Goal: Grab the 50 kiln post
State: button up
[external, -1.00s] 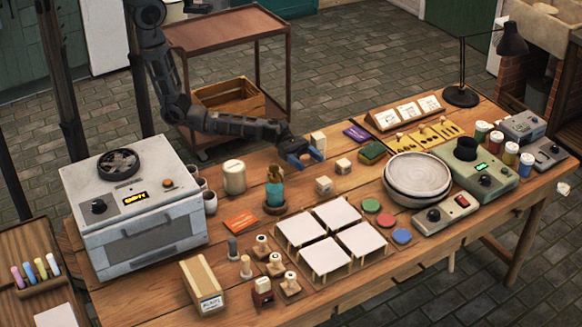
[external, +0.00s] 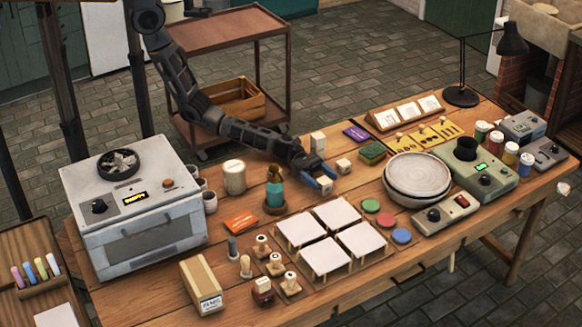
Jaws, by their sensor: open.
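Pale cream kiln posts of differing heights stand on the wooden table in the external view. A taller post (external: 318,142) is behind my gripper, and a short post (external: 343,166) is just to its right. Any numbers on the posts are too small to read, so I cannot tell which is the 50. My gripper (external: 328,179), with blue fingers, is open and low over the table at the hidden post's place.
A teal bottle (external: 274,193) stands close to the left of my gripper. White square tiles (external: 332,214) lie in front, and stacked grey bowls (external: 417,174) are to the right. A green sponge (external: 372,152) and a purple packet (external: 356,133) lie behind right. A kiln box (external: 132,218) fills the left end.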

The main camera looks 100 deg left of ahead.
jog(key=shift+c, duration=0.4)
jog(key=c, duration=1.1)
